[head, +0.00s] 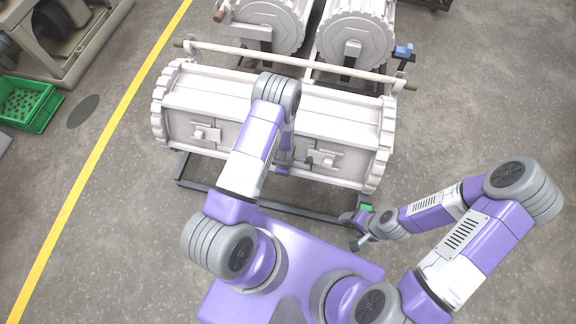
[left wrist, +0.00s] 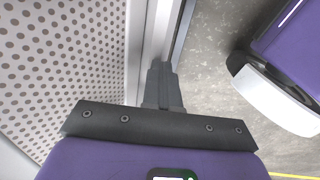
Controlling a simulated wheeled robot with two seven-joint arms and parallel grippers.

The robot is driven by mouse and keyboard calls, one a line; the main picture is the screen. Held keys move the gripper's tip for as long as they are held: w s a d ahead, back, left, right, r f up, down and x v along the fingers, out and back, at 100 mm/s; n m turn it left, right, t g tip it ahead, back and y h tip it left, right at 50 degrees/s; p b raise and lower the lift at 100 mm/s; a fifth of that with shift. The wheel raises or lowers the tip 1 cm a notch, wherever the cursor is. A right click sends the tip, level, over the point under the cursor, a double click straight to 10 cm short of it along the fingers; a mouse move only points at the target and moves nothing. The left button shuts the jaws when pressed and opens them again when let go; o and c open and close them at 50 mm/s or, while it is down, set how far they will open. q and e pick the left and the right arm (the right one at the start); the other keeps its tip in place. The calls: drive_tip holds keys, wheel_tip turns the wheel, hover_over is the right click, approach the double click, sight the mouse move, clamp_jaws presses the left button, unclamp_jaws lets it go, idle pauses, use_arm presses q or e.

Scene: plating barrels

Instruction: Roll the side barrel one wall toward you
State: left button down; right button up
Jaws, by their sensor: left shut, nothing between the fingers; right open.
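The side barrel (head: 345,123) is a white, many-walled drum with toothed end rings, lying crosswise in front of me in the head view. Its near wall carries two latch plates. My left arm reaches over its middle. My left gripper (head: 298,162) is mostly hidden by that arm, close to the near wall. In the left wrist view its fingers (left wrist: 163,78) are shut and empty beside a white perforated wall of the barrel (left wrist: 60,60); I cannot tell whether they touch. My right gripper (head: 354,229) is open and empty, low near the frame's right corner.
A dark frame (head: 255,203) runs under the barrel's near side. A pale bar (head: 300,61) runs behind it, and two more white barrels (head: 355,35) stand beyond. A green crate (head: 28,104) is far left. Floor on the right is clear.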

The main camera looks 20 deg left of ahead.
idle(0.5)
use_arm(q)
wheel_tip(320, 180, up, 8)
drive_tip(key=p, duration=0.3)
drive_tip(key=shift+s+f, duration=0.25)
drive_tip(key=shift+s, duration=0.15)
drive_tip(key=shift+d, duration=0.1)
drive_tip(key=s+d+r+m+h+p, duration=0.4)
drive_tip(key=s+d+r+m, duration=0.7)
drive_tip(key=m, duration=0.6)
drive_tip(key=shift+s+r+m+g+p, duration=0.3)
drive_tip(key=shift+s+r+p, duration=0.2)
drive_tip(key=shift+s, duration=0.15)
